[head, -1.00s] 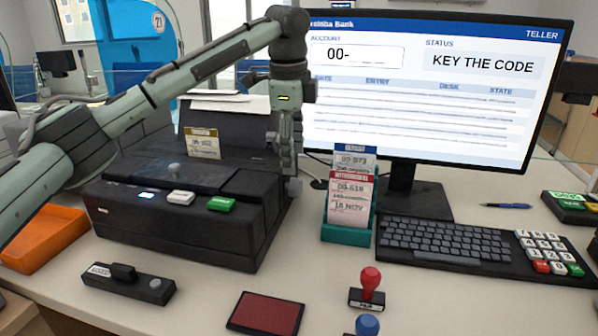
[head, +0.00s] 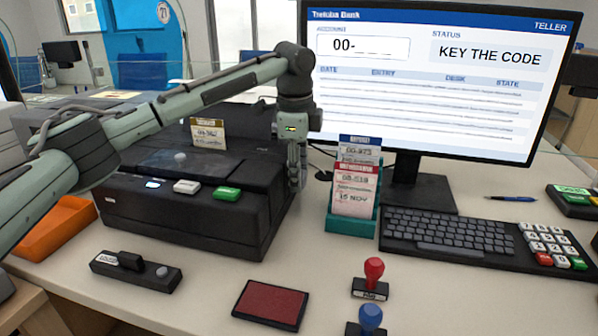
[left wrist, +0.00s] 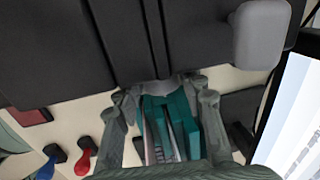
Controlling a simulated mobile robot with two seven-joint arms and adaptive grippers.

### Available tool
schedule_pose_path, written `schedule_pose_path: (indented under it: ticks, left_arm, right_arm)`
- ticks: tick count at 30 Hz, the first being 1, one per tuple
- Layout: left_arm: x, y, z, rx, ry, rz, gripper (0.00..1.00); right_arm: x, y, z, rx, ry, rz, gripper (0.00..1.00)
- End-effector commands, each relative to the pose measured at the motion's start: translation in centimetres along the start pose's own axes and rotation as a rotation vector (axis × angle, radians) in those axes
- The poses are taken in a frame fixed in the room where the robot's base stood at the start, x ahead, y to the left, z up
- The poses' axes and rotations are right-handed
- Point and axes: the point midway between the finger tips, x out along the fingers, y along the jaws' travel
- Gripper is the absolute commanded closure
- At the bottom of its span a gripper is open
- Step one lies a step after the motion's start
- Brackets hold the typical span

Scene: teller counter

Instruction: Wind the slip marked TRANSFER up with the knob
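A slip with a yellow heading (head: 208,133) stands upright at the back of the black machine (head: 180,215); its heading is too small to read. In the left wrist view, a grey rounded knob (left wrist: 262,33) sticks out from the machine's dark side. In the head view I cannot make out the knob behind my gripper. My left gripper (head: 297,180) points down beside the machine's right side. In the left wrist view its fingers (left wrist: 165,100) are apart with nothing held; the knob is outside them. My right gripper is not in view.
A teal holder (head: 350,224) with blue- and red-headed slips stands close to the right of my left gripper. The monitor (head: 430,80) and keyboard (head: 450,238) are farther right. An ink pad (head: 270,304) and stamps (head: 372,280) lie in front.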

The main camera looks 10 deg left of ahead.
Motion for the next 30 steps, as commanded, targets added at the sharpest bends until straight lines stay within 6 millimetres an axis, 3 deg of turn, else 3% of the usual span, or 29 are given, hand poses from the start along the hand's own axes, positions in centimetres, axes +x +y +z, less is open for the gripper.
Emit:
schedule_pose_path:
  ticks: [1, 7, 17, 30]
  left_arm:
    - [-0.02, 0.00, 0.01, 0.000, 0.000, 0.000, 0.70]
    - [-0.03, 0.00, 0.01, 0.000, 0.000, 0.000, 0.94]
    - [0.05, 0.22, 0.02, 0.002, 0.003, -0.058, 0.94]
    - [0.21, 0.89, -0.02, 0.003, 0.015, -0.365, 0.94]
  right_arm:
    - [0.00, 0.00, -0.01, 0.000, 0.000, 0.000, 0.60]
    - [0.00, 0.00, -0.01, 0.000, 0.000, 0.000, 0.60]
    - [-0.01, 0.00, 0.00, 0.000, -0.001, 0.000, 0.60]
    - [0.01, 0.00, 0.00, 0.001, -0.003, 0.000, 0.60]
